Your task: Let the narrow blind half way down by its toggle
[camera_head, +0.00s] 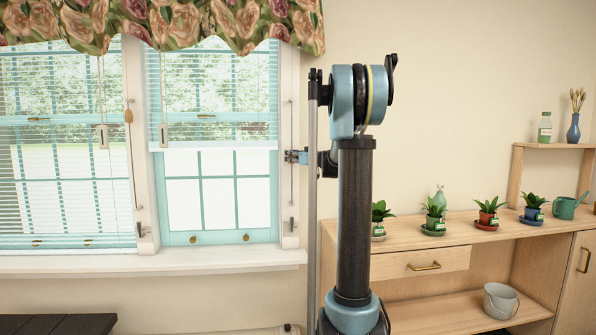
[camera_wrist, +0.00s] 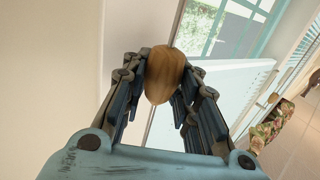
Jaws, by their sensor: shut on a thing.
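The narrow blind (camera_head: 215,100) hangs in the right-hand window, its white slats covering the upper part and its bottom edge near mid-window. Its cord runs down the right window frame. My gripper (camera_head: 291,156) is at that cord, at about the height of the blind's bottom edge. The wrist view shows my gripper (camera_wrist: 163,76) shut on the wooden toggle (camera_wrist: 166,72), a fingertip on each side. The cord passes above and below the toggle. In the head view the toggle is hidden by the fingers or too small to make out.
A wide blind (camera_head: 65,190) hangs low in the left window, its own wooden toggle (camera_head: 128,116) beside it. A cleat (camera_head: 291,226) sits below my gripper. A shelf unit (camera_head: 470,240) with potted plants stands right. A dark piece of furniture (camera_head: 60,325) is lower left.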

